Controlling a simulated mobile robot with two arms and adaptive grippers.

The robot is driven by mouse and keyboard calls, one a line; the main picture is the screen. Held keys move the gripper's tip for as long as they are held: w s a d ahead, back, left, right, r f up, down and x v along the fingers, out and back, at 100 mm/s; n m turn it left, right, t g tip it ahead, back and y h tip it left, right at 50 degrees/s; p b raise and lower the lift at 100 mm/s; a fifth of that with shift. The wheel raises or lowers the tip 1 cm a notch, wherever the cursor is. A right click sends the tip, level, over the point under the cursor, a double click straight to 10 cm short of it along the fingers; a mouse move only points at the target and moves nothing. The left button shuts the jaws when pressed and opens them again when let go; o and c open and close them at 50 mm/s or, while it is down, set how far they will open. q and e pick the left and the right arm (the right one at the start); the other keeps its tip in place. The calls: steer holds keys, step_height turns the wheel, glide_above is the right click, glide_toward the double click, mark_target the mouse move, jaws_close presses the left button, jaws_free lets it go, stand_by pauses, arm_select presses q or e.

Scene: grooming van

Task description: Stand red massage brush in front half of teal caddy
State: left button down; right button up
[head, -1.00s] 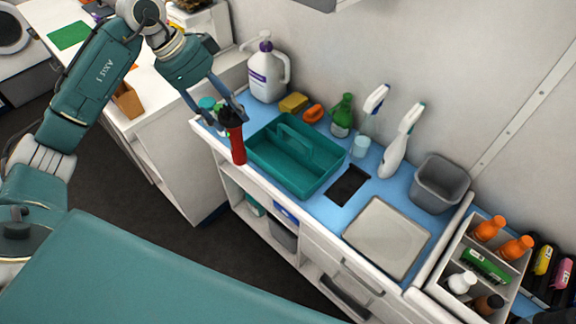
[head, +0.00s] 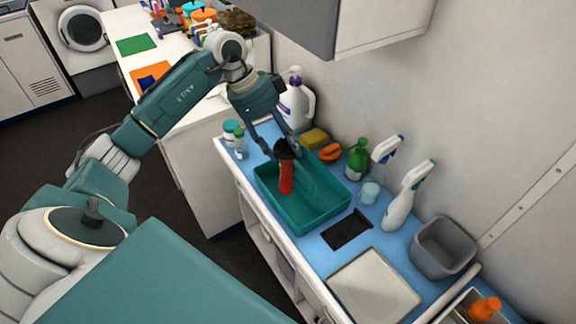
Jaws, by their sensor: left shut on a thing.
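The red massage brush (head: 286,180) has a red handle and a dark head. It hangs roughly upright, handle down, over the far-left part of the teal caddy (head: 318,220). My left gripper (head: 281,150) is shut on its dark head, just above the caddy. The handle's lower end appears within the caddy's outline; I cannot tell if it touches the floor. The brush and gripper partly cover the caddy's inside, and its middle handle is hard to make out. My right gripper is not in view.
The caddy stands on a blue counter mat. Behind it are a white pump bottle (head: 296,103), a yellow sponge (head: 315,138), an orange item (head: 331,152) and a green bottle (head: 357,158). A white spray bottle (head: 400,205) and a grey bin (head: 443,247) stand to the right.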

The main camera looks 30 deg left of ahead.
mark_target(286, 168)
arm_select(q)
steer(key=shift+a+f, duration=0.15)
steer(key=shift+f, duration=0.6)
steer(key=f, duration=0.2)
steer(key=f+p, duration=0.1)
steer(key=shift+w+d, duration=0.1)
steer(key=shift+d, duration=0.15)
steer(key=shift+f, duration=0.3)
steer(key=shift+a+f, duration=0.1)
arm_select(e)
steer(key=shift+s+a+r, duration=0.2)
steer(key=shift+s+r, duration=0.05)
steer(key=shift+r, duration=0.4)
arm_select(q)
steer(key=c, duration=0.8)
jaws_free()
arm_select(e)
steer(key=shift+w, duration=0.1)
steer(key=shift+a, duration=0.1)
